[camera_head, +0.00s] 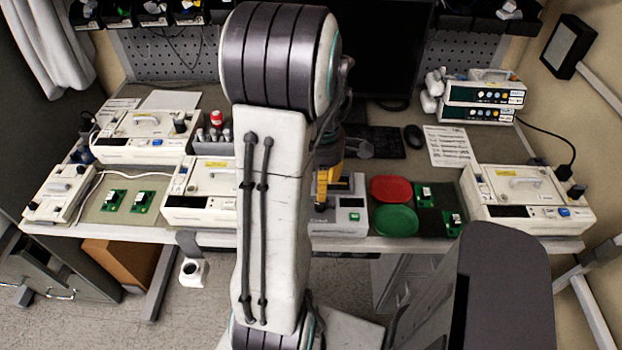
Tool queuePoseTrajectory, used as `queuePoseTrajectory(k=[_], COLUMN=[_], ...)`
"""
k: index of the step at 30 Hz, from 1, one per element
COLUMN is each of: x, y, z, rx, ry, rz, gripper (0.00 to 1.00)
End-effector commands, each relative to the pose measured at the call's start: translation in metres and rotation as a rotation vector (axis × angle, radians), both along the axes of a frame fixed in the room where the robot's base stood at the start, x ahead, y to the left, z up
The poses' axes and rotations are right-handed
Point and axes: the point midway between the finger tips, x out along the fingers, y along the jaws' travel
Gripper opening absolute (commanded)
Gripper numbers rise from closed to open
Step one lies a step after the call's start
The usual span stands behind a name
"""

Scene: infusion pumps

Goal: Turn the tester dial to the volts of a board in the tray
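A white box with a small green display, seemingly the tester (347,225), stands at the front middle of the bench. No dial can be made out on it; my arm and gripper cover part of it. My gripper (321,198), yellow and dark, points down over the tester's left part. Whether it touches is unclear, and its fingers are too hidden to read. Two green boards (424,195) (453,222) lie on a dark tray or mat (432,217) at right. Two more green boards (113,200) (143,201) lie on the bench at left. Any volt markings are too small to read.
A red dish (390,189) and a green dish (395,220) lie right of the tester. White pumps stand left (148,140) and right (527,198). A monitor (385,50), a keyboard (378,141) and a printed sheet (448,146) are behind.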

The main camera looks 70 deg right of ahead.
Motion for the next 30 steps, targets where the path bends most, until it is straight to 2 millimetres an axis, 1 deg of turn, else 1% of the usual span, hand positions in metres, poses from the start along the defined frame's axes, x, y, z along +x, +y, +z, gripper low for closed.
queuePoseTrajectory(k=[8,15,18,24,30], x=[0.0,0.001,0.001,0.001,0.001], y=[-0.003,-0.005,-0.005,-0.005,-0.005], z=[0.0,0.0,0.0,-0.001,-0.01], rx=[-0.011,-0.019,-0.019,-0.019,-0.018], ry=[-0.006,-0.01,-0.011,-0.012,-0.012], rz=[0.31,0.635,0.747,0.869,0.891], gripper=[0.4,0.4,0.4,0.4,0.4])
